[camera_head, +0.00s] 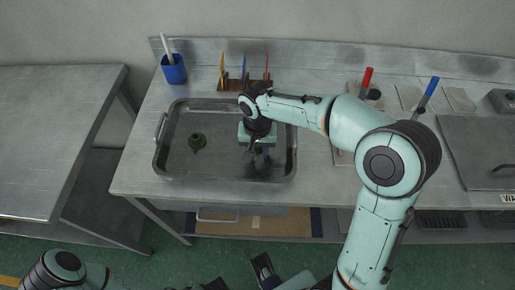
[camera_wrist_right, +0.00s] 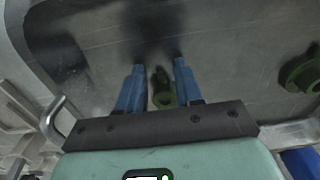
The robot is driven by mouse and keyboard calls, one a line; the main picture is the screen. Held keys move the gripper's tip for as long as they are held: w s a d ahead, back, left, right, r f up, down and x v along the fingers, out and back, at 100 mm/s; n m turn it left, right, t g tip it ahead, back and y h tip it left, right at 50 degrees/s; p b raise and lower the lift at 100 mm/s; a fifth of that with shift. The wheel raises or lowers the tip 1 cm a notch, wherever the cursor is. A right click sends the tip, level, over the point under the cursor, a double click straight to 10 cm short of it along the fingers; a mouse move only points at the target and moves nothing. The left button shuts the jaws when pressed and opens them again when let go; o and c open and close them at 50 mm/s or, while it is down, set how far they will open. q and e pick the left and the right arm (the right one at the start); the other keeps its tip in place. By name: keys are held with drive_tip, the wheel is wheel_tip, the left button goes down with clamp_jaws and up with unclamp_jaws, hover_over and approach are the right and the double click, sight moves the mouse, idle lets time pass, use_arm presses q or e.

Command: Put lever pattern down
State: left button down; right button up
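One green pattern (camera_head: 197,141) sits in the left half of the metal tray (camera_head: 172,172) in the head view. It also shows, cut off, at the right edge of the right wrist view (camera_wrist_right: 300,72). My right gripper (camera_head: 258,150) points down into the tray's right half. Its two blue fingers (camera_wrist_right: 158,62) stand a little apart, with a second green piece (camera_wrist_right: 164,98) showing between them. I cannot tell whether they touch its sides. In the head view my gripper hides this piece. My left arm shows only partly at the bottom edge, and its grip is unclear.
A blue cup (camera_head: 174,70) stands behind the tray's left corner. A rack (camera_head: 236,84) with upright coloured tools stands behind the tray. Red-handled (camera_head: 367,80) and blue-handled (camera_head: 427,95) tools stand on the right. The tray floor between the two green pieces is clear.

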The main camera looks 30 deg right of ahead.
drive_tip(key=shift+r, duration=0.3)
wheel_tip(320, 180, up, 12)
drive_tip(key=p, duration=0.2)
drive_tip(key=shift+f, duration=0.1)
idle(0.5)
